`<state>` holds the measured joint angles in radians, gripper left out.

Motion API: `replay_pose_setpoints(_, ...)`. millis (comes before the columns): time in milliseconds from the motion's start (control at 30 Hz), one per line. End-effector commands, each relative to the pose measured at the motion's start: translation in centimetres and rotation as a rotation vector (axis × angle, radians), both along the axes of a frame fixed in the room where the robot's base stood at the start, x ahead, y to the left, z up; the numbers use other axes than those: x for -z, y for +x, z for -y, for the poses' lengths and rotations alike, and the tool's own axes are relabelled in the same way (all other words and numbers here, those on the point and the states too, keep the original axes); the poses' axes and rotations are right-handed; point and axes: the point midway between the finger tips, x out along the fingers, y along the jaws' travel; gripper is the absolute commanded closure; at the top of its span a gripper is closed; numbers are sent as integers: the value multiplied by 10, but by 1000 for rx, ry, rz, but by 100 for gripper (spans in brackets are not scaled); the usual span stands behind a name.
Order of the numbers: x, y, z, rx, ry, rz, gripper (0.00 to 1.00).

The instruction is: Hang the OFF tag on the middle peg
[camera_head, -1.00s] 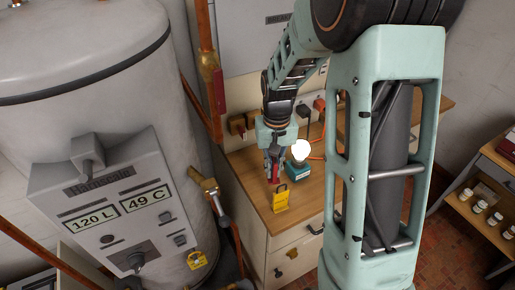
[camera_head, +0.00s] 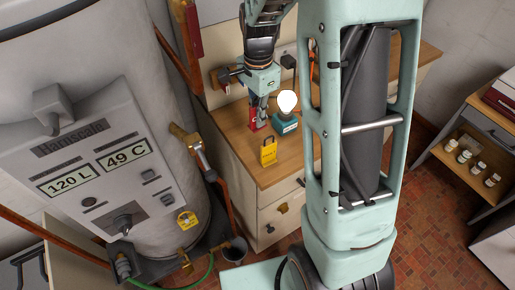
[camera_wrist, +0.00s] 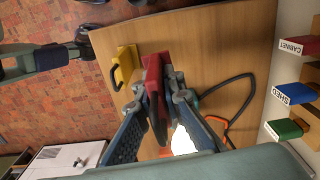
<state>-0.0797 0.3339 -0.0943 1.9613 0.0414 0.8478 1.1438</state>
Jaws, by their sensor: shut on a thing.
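My gripper (camera_head: 260,116) is low over the wooden counter (camera_head: 284,165), with its fingers shut on a red tag-like piece (camera_head: 253,121). In the wrist view the red piece (camera_wrist: 155,66) sits between the fingertips (camera_wrist: 156,92), with a dark red loop toward the gripper. I cannot tell whether it touches the counter. A yellow piece with a dark loop (camera_head: 268,153) stands close by, nearer the counter's front; it also shows in the wrist view (camera_wrist: 124,68). No OFF lettering is legible on either. Coloured blocks labelled CABINET (camera_wrist: 296,46) and SHED (camera_wrist: 294,93) are at the wrist view's right edge.
A lit bulb (camera_head: 287,102) on a teal base (camera_head: 285,124) stands right beside the gripper. A dark cable (camera_wrist: 240,105) lies on the counter. A shelf with jars (camera_head: 470,165) is at right.

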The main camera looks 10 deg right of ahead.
Motion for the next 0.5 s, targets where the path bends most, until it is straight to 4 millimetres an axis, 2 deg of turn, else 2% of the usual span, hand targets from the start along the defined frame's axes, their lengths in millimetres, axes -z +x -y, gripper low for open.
replay_pose_setpoints(333, 1, 0, 0, 14, 0, -1, 100)
replay_pose_setpoints(500, 24, -1, 0, 14, 0, -6, 100)
